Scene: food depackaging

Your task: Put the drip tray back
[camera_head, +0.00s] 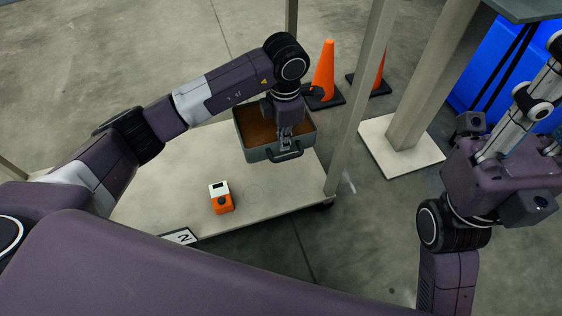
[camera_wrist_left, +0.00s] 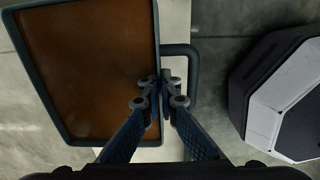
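The drip tray (camera_head: 308,142) is a grey rectangular pan with brown contents and a bar handle on its near side. It is at the far right corner of a pale platform; I cannot tell whether it rests there or is slightly raised. My left gripper (camera_head: 286,143) points down at the tray's near wall. In the left wrist view, its fingers (camera_wrist_left: 160,88) are close together at the rim of the tray (camera_wrist_left: 85,7), with the handle (camera_wrist_left: 194,85) beside them. The tray wall appears pinched between them. My right gripper (camera_head: 548,85) is partly cut off at the right edge.
The pale platform (camera_head: 165,195) carries an orange and white device (camera_head: 221,198) and has a number sign (camera_head: 180,236) at its near edge. A post (camera_head: 358,95) stands right of the tray. Orange cones (camera_head: 323,72) and a blue container (camera_head: 485,65) stand beyond.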

